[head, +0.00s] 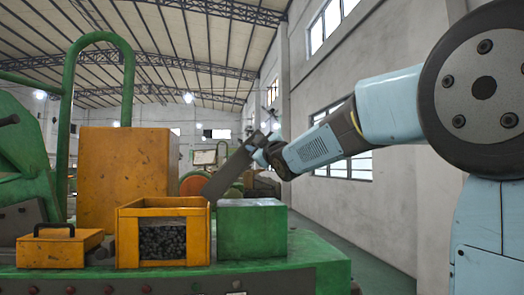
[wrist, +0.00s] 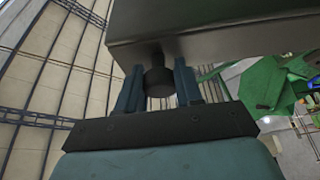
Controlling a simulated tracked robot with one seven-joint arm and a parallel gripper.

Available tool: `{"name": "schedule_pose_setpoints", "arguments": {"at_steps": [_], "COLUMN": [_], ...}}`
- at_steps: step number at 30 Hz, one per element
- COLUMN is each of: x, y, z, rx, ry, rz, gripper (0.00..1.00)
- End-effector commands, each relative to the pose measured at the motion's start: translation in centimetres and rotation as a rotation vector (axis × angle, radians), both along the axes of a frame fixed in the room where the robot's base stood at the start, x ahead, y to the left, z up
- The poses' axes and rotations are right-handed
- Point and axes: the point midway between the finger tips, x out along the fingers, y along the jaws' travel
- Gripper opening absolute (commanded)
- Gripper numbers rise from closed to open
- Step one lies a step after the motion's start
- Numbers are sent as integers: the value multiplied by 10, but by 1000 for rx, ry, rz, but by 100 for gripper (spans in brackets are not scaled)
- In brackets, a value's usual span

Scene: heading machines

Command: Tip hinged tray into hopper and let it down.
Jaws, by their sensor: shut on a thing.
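The tray (head: 226,176) is a dark grey metal trough. It is tilted steeply, its right end raised and its left end low by the orange hopper (head: 126,215). The hopper has an open front window with dark small pieces inside. My gripper (head: 264,147) is at the tray's raised right end. In the wrist view, the two blue fingers of my gripper (wrist: 158,88) are shut on a dark round knob (wrist: 159,80) that sticks out from the grey tray (wrist: 215,42). The tray's inside and its hinge are hidden from me.
A green block (head: 252,232) stands below the tray, just right of the hopper. A tall orange box (head: 128,165) stands behind the hopper. A small orange box with a black handle (head: 58,248) is at the left. A concrete wall (head: 350,200) runs along the right.

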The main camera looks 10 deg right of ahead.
Motion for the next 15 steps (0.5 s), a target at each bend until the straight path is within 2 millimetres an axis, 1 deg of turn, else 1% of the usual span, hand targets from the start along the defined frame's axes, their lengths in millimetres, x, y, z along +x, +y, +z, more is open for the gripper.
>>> {"name": "schedule_pose_setpoints", "arguments": {"at_steps": [11,12,15], "x": [0,0,0], "y": [3,3,3], "z": [0,0,0], "rx": [-6,-6,-4], "ry": [1,1,1], "rz": [4,4,3], "gripper": [0,37,47]}}
